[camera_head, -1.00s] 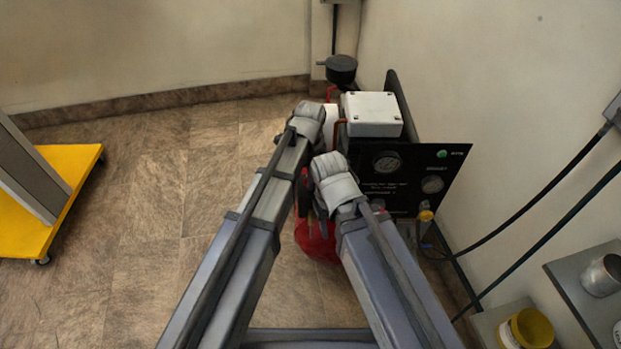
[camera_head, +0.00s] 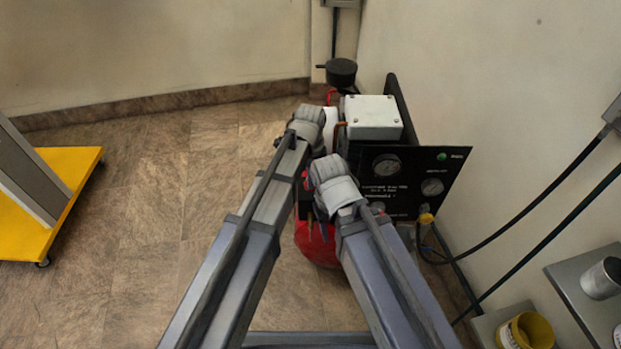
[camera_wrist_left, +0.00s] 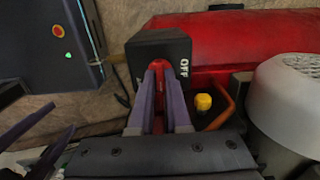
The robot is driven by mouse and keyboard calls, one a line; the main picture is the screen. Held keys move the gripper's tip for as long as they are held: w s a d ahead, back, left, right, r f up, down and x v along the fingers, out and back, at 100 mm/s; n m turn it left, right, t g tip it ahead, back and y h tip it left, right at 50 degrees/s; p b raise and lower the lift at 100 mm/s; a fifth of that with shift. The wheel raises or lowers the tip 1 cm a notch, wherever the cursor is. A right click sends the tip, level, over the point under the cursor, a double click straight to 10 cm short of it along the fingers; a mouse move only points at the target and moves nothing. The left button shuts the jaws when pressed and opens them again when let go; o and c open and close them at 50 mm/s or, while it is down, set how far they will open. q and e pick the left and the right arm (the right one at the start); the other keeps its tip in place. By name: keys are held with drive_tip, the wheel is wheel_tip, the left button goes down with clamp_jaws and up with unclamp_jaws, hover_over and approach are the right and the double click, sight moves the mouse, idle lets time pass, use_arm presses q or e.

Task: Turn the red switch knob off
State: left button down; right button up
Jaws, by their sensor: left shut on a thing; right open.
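In the left wrist view, the red switch knob (camera_wrist_left: 157,74) sits on a black box (camera_wrist_left: 157,48) marked OFF in white letters near its right edge. My left gripper (camera_wrist_left: 160,90) is shut on the knob, with a purple finger on each side of it. The fingers hide much of the knob, so its exact angle is hard to tell. My right gripper shows at the lower left of that view (camera_wrist_left: 42,135), open, empty and apart from the knob. In the head view, the wrists hide the knob.
A red tank (camera_wrist_left: 235,42) lies behind the box. A yellow cap (camera_wrist_left: 203,102) and a white cylinder (camera_wrist_left: 290,95) are to the right. In the head view, the black gauge panel (camera_head: 411,190) and white box (camera_head: 372,112) stand right of my arms.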

use_arm(q)
drive_tip(key=shift+n, duration=0.3)
drive_tip(key=n, duration=0.3)
drive_tip(key=shift+n, duration=0.4)
drive_tip(key=n, duration=0.4)
drive_tip(key=shift+n, duration=0.3)
drive_tip(key=n, duration=0.4)
drive_tip(key=shift+n, duration=2.4)
drive_tip(key=c, duration=0.9)
unclamp_jaws()
